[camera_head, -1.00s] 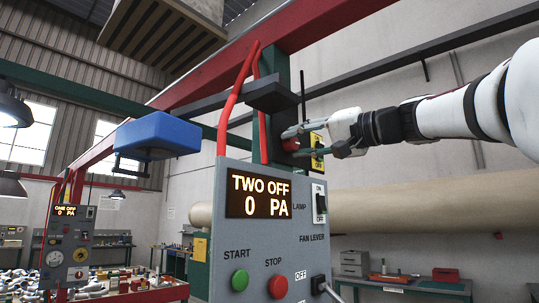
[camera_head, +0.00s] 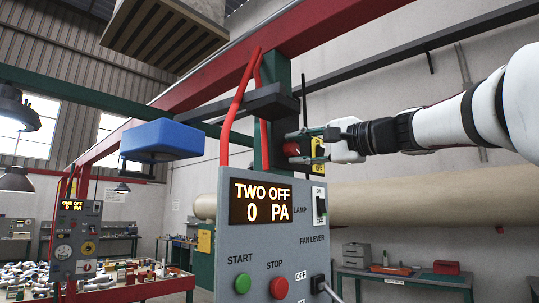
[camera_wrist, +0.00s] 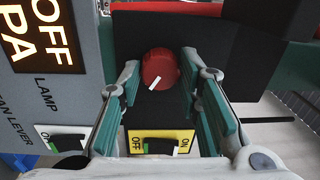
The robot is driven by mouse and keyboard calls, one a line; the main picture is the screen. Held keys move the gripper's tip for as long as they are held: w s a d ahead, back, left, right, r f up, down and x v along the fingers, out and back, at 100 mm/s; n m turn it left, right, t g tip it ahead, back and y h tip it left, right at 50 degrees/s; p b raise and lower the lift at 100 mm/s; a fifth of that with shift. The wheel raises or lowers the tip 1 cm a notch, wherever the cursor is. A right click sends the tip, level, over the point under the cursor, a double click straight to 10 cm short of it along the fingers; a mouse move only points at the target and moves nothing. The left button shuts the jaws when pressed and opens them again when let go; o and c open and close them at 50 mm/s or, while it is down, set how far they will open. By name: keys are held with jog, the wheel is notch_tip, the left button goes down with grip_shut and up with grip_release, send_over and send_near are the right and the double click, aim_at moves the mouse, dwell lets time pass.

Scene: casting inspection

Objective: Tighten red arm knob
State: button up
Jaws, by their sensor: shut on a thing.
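The red arm knob (camera_wrist: 160,68) is round with a white pointer mark, which points to the lower left in the wrist view. It sits on a dark block on the green post and also shows in the head view (camera_head: 291,148). My gripper (camera_wrist: 160,64) has its two green-padded fingers on either side of the knob, shut on it. In the head view my gripper (camera_head: 296,146) reaches in from the right, one finger above the knob and one below. The knob's far side is hidden.
A yellow ON/OFF switch plate (camera_wrist: 162,142) lies just beside the knob, between my fingers in the wrist view. The grey control panel (camera_head: 265,240) reads TWO OFF, 0 PA. A blue box (camera_head: 163,138) hangs at the left. Red hoses (camera_head: 236,105) run down the post.

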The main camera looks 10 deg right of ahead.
dwell(0.4)
jog(key=o, duration=1.1)
jog(key=shift+o, duration=0.2)
jog(key=v, duration=1.2)
